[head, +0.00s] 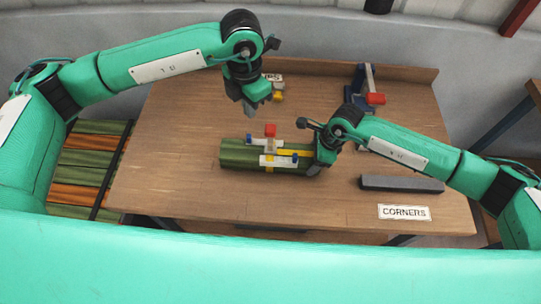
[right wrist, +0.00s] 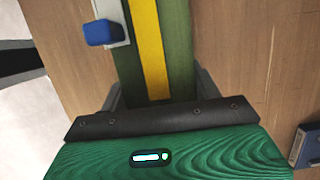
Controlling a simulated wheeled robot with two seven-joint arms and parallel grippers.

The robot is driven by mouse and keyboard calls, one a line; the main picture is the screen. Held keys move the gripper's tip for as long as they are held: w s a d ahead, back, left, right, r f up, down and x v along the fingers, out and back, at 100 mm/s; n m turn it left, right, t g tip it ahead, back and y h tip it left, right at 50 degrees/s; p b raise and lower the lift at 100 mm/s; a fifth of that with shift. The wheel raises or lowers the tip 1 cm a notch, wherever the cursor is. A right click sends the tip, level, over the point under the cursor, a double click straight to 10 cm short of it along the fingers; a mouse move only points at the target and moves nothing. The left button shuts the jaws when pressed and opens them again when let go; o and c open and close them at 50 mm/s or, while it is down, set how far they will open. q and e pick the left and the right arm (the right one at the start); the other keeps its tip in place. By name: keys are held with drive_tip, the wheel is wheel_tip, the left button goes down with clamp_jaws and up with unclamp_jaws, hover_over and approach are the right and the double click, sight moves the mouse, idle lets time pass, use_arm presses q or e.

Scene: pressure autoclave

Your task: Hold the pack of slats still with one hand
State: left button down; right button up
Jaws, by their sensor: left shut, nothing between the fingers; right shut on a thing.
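The pack of slats (head: 233,154) is green and lies flat on the wooden table, with a yellow strip (head: 292,153) along its top. A pale fitting (head: 270,148) with a red knob and blue ends sits across the pack. My right gripper (head: 318,163) is shut on the pack's right end. In the right wrist view the green pack (right wrist: 180,45) with its yellow strip (right wrist: 150,50) runs between the two fingers, and a blue end piece (right wrist: 100,32) shows beside it. My left gripper (head: 249,108) is shut and empty, above the table behind the pack.
A blue tool with a red part (head: 375,98) stands at the back right. A dark grey bar (head: 400,184) and a CORNERS label (head: 404,212) lie at the front right. The table's left side is clear.

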drive_tip(key=o, duration=1.2)
drive_tip(key=shift+c, duration=0.2)
drive_tip(key=v, duration=1.2)
